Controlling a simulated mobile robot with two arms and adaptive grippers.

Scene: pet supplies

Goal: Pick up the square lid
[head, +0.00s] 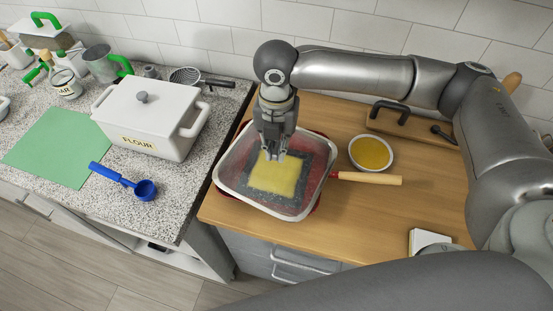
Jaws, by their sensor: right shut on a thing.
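The square lid (226,163) is see-through with a pale rim. It is over a red square pan (318,196) with a wooden handle (368,178). Red edges of the pan show past the lid's rim, and a yellow square patch shows through the lid. My right gripper (272,154) points down at the lid's middle and is shut on it. The fingers hide the part they grip. I cannot tell whether the lid is touching the pan or slightly above it. My left gripper is not in view.
A bowl of yellow food (371,153) stands right of the pan on the wooden counter (400,215). A board with a dark handle (390,110) lies behind. On the left counter are a white flour box (152,115), a blue scoop (124,181) and a green mat (58,147).

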